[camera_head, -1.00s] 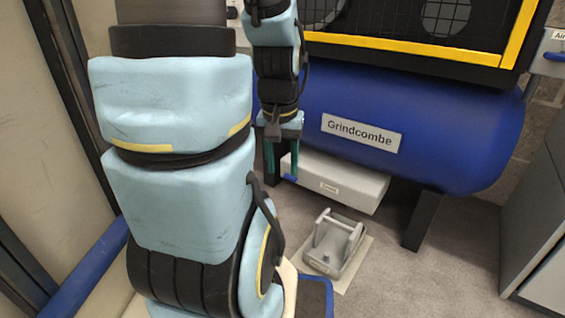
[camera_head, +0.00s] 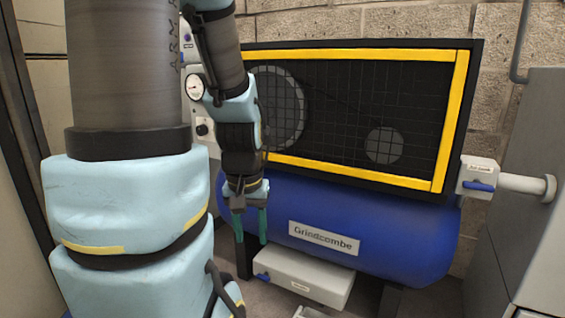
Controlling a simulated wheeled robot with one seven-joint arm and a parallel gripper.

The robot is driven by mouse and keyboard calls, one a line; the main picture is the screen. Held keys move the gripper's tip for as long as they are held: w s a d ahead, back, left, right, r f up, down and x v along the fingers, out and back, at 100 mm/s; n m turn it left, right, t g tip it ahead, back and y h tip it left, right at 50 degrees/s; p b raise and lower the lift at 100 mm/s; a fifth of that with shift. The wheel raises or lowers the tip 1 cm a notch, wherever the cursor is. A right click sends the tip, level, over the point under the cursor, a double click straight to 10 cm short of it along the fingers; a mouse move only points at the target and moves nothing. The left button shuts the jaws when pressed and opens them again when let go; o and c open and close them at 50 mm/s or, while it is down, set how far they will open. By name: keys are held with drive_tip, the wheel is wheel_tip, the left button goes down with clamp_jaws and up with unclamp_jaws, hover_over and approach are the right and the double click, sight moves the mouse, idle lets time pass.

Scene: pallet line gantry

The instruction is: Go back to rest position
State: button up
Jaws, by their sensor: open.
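My gripper (camera_head: 250,228) hangs fingers-down from my light blue arm, left of the middle of the view. Its two teal fingers are apart, with nothing between them. It appears in front of the left end of a blue tank (camera_head: 400,240) labelled "Grindcombe". A white box with a blue lever (camera_head: 312,278) shows below the tank, lower than the fingertips. I cannot tell how far the gripper is from the tank.
Above the tank stands a yellow-framed mesh guard (camera_head: 350,110). A gauge panel (camera_head: 196,90) is at its left. A blue-handled valve (camera_head: 480,187) on a pipe is at the right, beside a grey cabinet (camera_head: 540,200). Little floor shows.

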wheel_tip(320, 180, up, 34)
drive_tip(key=p, duration=3.1)
drive_tip(key=shift+f, duration=0.2)
drive_tip(key=shift+o, duration=0.3)
